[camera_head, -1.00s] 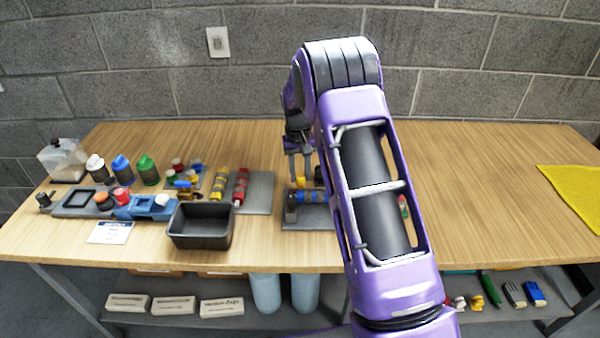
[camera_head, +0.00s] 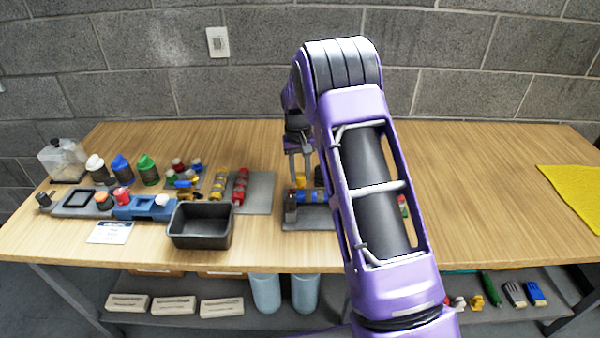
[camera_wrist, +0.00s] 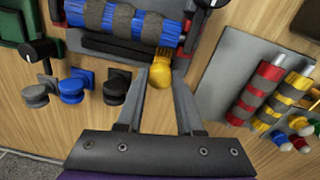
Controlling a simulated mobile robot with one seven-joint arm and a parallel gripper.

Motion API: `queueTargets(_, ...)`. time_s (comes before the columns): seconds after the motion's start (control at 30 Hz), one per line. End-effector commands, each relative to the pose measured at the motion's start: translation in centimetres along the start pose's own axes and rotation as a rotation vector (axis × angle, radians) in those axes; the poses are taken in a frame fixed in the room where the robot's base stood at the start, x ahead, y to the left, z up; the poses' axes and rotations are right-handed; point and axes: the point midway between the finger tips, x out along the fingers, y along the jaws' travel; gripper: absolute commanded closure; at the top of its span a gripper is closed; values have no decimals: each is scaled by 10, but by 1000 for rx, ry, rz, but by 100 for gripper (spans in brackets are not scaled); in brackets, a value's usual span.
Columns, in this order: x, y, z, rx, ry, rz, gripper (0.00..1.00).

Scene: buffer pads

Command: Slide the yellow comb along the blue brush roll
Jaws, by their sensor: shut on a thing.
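The yellow comb (camera_wrist: 180,62) has a round yellow knob in the wrist view. My gripper (camera_wrist: 163,72) is shut on it, with one finger on each side of the knob. The blue brush roll (camera_wrist: 125,20), with grey bands, lies in a dark holder just beyond the comb. The comb is close beside the roll, near its right end in this view; whether its teeth touch the bristles I cannot tell. In the head view the roll (camera_head: 313,196) shows partly, with the comb (camera_head: 300,179) and my gripper (camera_head: 301,160) behind it; my arm hides its right part.
A grey plate (camera_head: 261,192) with red and yellow rolls lies left of the holder. A black bin (camera_head: 200,240) stands in front of it. In the wrist view, black, blue and grey knobbed pieces (camera_wrist: 72,88) lie left of my fingers. The table's right side has free room.

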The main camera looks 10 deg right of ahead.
Motion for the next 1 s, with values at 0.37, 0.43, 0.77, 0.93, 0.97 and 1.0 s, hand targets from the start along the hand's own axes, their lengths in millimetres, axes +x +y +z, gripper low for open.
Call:
queueTargets(0.37,-1,0,-1,0,2,0,100)
queueTargets(0.43,-1,1,0,0,2,0,100)
queueTargets(0.77,1,71,10,6,3,2,100)
queueTargets(0.93,2,100,15,2,3,1,100)
queueTargets(0.97,2,102,15,1,3,1,100)
queueTargets(1.0,2,104,16,0,3,1,100)
